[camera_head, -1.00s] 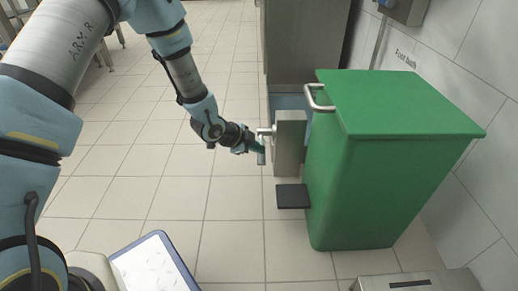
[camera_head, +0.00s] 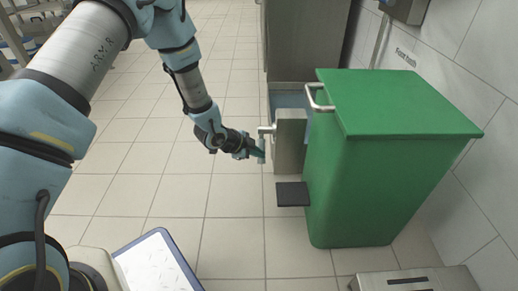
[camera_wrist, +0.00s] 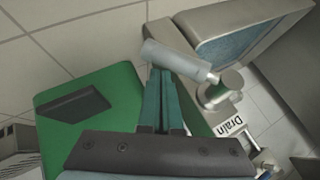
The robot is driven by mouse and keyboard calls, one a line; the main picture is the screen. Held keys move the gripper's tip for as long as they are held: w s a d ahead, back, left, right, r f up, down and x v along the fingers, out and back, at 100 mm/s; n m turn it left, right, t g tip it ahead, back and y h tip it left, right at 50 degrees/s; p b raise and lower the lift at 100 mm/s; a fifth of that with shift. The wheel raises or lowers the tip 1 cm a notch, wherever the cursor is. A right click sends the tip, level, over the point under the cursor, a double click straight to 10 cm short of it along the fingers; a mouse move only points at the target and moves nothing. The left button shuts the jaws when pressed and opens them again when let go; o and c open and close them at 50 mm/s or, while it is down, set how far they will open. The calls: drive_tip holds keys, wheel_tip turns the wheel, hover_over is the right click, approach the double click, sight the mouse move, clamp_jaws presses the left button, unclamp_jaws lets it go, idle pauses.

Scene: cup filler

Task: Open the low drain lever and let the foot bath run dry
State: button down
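The drain lever (camera_head: 262,146) is a pale grey bar on a valve at the side of the steel foot bath, low beside the green bin. In the wrist view the lever's bar (camera_wrist: 178,61) lies slanted across the tips of my fingers, with its valve joint to the right. My gripper (camera_wrist: 160,75) has its two green fingers close together with nothing visible between them. Its tips are at the bar; firm contact is hard to tell. The foot bath (camera_wrist: 270,22) shows a bluish surface inside; I cannot tell the water depth. A "Drain" label (camera_wrist: 230,126) is beside the valve.
The large green bin (camera_head: 385,165) with a steel handle and dark pedal (camera_head: 292,194) stands close right of my gripper, partly hiding the bath (camera_head: 290,100). A steel cabinet (camera_head: 305,45) stands behind.

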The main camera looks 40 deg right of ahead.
drive_tip(key=shift+w+d+f+p, duration=0.15)
drive_tip(key=shift+w+f+p, duration=0.05)
drive_tip(key=shift+f, duration=0.25)
drive_tip(key=shift+w+d+f+p, duration=0.1)
drive_tip(key=shift+w+f+p, duration=0.1)
drive_tip(key=shift+f, duration=0.25)
drive_tip(key=shift+w+d+f+p, duration=0.2)
drive_tip(key=shift+w+d+f, duration=0.15)
drive_tip(key=shift+f, duration=0.1)
drive_tip(key=shift+w+d+f+p, duration=0.2)
drive_tip(key=shift+w+f, duration=0.1)
drive_tip(key=shift+f, duration=0.15)
drive_tip(key=shift+s, duration=0.1)
